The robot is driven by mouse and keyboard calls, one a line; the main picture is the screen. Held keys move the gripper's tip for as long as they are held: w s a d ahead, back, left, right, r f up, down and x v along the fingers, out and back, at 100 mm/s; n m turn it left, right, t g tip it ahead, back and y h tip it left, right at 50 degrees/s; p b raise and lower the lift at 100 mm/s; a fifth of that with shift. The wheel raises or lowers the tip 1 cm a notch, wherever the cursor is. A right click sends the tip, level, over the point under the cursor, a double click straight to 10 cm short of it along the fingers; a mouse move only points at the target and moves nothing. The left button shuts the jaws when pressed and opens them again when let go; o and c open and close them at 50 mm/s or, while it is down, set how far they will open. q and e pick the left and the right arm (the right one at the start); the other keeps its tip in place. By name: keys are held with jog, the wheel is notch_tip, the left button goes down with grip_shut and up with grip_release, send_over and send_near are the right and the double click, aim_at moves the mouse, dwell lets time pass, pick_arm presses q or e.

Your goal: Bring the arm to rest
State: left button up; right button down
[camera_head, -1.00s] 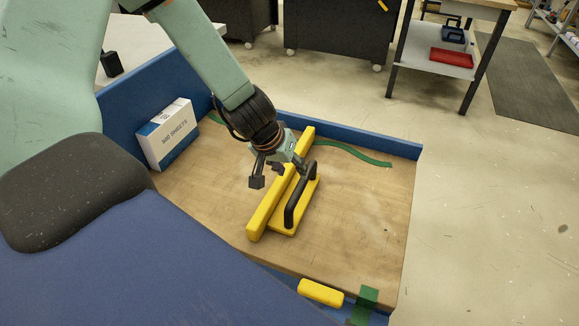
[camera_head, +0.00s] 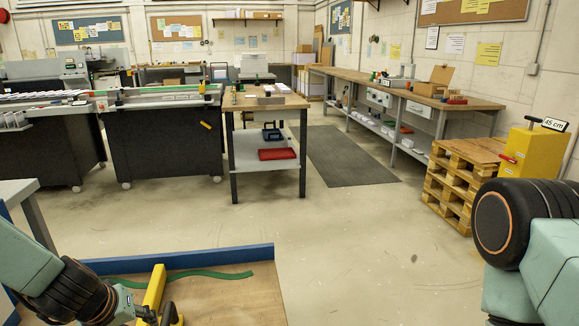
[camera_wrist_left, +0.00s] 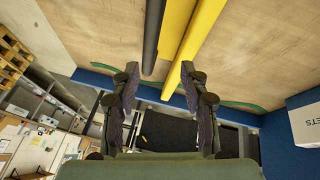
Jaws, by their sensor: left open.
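My left gripper (camera_wrist_left: 161,76) is open and empty at the middle of the wrist view, with its two dark fingers apart. In the head view my left arm comes in at the lower left, and its gripper is partly cut off by the bottom edge. A long yellow bar (camera_wrist_left: 206,35) lies on the wooden tabletop ahead of the fingers; its far end also shows in the head view (camera_head: 154,290). A black handle (camera_wrist_left: 153,30) and a yellow piece (camera_wrist_left: 174,28) lie beside it. My right arm shows at the right of the head view, its gripper out of view.
The wooden tabletop (camera_head: 235,294) has a blue rim (camera_head: 205,258) and a green strip (camera_head: 215,275). A white box (camera_wrist_left: 306,121) stands on it. Beyond are a small workbench (camera_head: 264,103), dark cabinets (camera_head: 165,145) and wooden pallets (camera_head: 462,180). The floor between is open.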

pick_arm(q)
jog(key=s+d+f+m+g, duration=0.1)
jog(key=s+d+f, duration=0.2)
jog(key=s, duration=0.6)
jog(key=s+d+f+m+g, duration=0.2)
jog(key=s+d+f, duration=0.2)
jog(key=s, duration=0.6)
jog(key=s+d+f+m+g, duration=0.2)
jog(key=s+d+f, duration=0.1)
jog(key=s+f, duration=0.4)
jog(key=shift+s+d+f, duration=0.15)
jog(key=shift+s+f, duration=0.05)
jog(key=shift+s, duration=1.05)
